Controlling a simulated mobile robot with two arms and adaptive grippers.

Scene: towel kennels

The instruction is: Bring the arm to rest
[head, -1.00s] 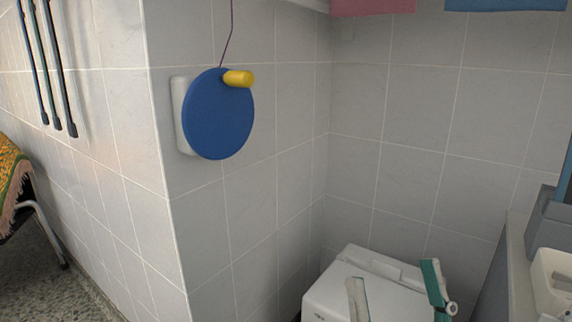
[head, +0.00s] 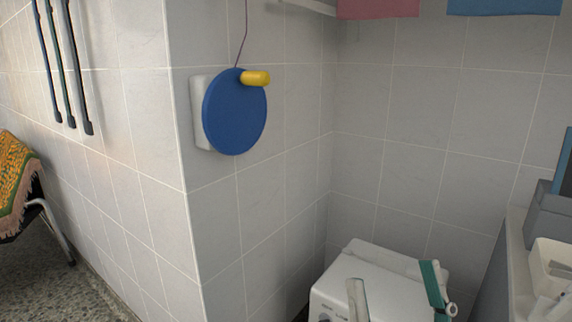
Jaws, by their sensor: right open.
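My right gripper (head: 397,297) shows at the bottom of the head view, in front of a white appliance (head: 378,262) in the corner. Its two fingers, one pale and one teal, stand wide apart with nothing between them. The rest of the right arm is below the picture. My left gripper is not in view. A blue disc (head: 233,113) with a yellow knob (head: 255,78) is mounted on the tiled wall, well above and left of the right gripper and apart from it.
A ledge (head: 516,265) with a white container (head: 553,268) and a grey box (head: 548,215) is at the right. Pink (head: 378,8) and blue (head: 503,6) cloths hang at the top. A patterned cloth (head: 18,183) lies over a chair at the left, near a protruding wall corner.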

